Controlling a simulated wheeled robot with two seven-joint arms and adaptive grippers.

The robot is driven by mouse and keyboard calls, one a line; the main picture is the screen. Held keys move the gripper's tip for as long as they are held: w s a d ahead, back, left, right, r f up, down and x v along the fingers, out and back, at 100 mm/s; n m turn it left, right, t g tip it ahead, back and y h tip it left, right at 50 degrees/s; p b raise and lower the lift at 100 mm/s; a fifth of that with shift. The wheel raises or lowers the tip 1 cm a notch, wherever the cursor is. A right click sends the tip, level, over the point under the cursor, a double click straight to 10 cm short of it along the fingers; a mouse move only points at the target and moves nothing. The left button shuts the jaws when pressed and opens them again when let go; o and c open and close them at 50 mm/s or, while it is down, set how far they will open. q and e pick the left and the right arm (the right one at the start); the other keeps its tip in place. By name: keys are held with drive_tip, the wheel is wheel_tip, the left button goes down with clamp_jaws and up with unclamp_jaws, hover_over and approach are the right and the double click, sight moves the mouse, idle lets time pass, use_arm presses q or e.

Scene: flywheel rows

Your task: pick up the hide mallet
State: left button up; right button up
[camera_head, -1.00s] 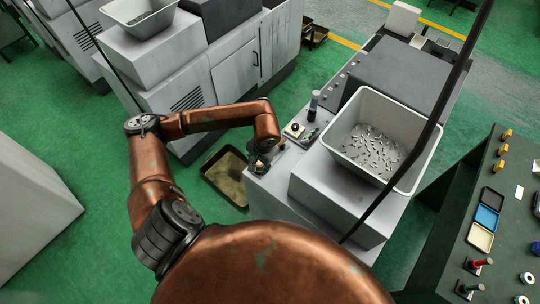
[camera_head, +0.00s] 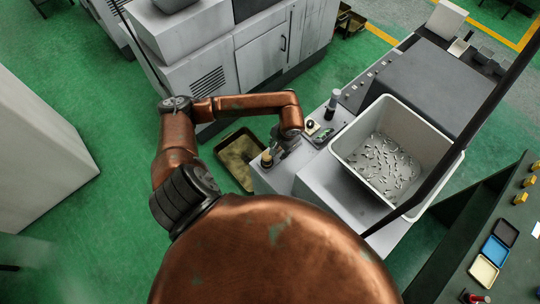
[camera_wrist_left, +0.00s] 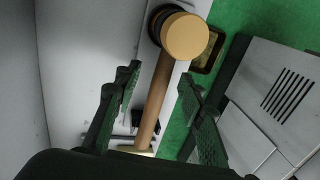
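The hide mallet has a tan round face (camera_wrist_left: 185,36) with a dark band behind it and a wooden handle (camera_wrist_left: 152,100). In the left wrist view its head is at the top and the handle runs down between my fingers. In the head view a small tan part, which looks like the mallet (camera_head: 267,158), shows at the near left end of the grey machine. My left gripper (camera_wrist_left: 160,76) is open, with one finger on each side of the handle and visible gaps; it also shows in the head view (camera_head: 284,147), partly hidden by its own wrist. My right gripper is out of view.
The grey machine (camera_head: 350,197) carries a light bin (camera_head: 440,165) of small metal parts and a control panel with a dark knob (camera_head: 330,108). An olive tray (camera_head: 232,160) lies on the green floor to the left. A dark bench (camera_head: 460,265) stands at the right.

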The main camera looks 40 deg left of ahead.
use_arm(q)
drive_tip(key=shift+a+f, duration=0.25)
drive_tip(key=shift+f, duration=0.7)
drive_tip(key=shift+s, duration=0.1)
clamp_jaws()
